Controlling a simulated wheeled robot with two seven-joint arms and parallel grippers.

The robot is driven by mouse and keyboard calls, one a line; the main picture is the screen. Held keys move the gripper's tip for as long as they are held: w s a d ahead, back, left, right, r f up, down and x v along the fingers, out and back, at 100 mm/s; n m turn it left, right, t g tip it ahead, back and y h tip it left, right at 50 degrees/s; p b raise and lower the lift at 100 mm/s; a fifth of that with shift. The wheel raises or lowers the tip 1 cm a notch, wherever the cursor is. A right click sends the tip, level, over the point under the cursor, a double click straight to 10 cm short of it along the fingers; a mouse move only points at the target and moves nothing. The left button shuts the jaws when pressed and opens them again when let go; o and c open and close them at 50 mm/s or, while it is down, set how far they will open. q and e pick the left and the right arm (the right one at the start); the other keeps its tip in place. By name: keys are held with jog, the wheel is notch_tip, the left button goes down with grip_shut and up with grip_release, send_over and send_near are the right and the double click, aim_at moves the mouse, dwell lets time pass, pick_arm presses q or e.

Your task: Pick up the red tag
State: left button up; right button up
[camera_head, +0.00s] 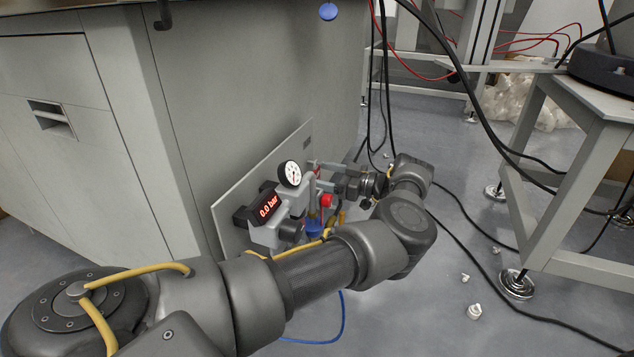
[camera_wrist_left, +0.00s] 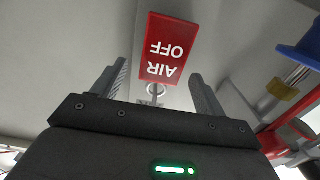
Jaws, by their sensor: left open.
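The red tag (camera_wrist_left: 168,48) shows in the left wrist view with white letters "AIR OFF" upside down. It hangs by a small ring (camera_wrist_left: 156,89) in front of a grey surface. My left gripper (camera_wrist_left: 158,71) is open, with one finger on each side of the tag's lower part in the picture. I cannot tell whether the fingers touch it. In the head view my left gripper (camera_head: 327,178) is beside the panel's fittings, and I cannot make out the tag there. My right gripper is out of view.
A grey panel (camera_head: 228,208) on the cabinet side carries a round gauge (camera_head: 289,174), a "0.0 bar" display (camera_head: 268,206) and a red knob (camera_head: 327,201). Black cables (camera_head: 465,225) lie across the floor. A metal frame table (camera_head: 570,190) stands at right. Small white pieces (camera_head: 474,311) lie on the floor.

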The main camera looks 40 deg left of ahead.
pick_arm(q)
jog(key=c, duration=1)
jog(key=shift+r, duration=0.1)
jog(key=shift+c, duration=0.2)
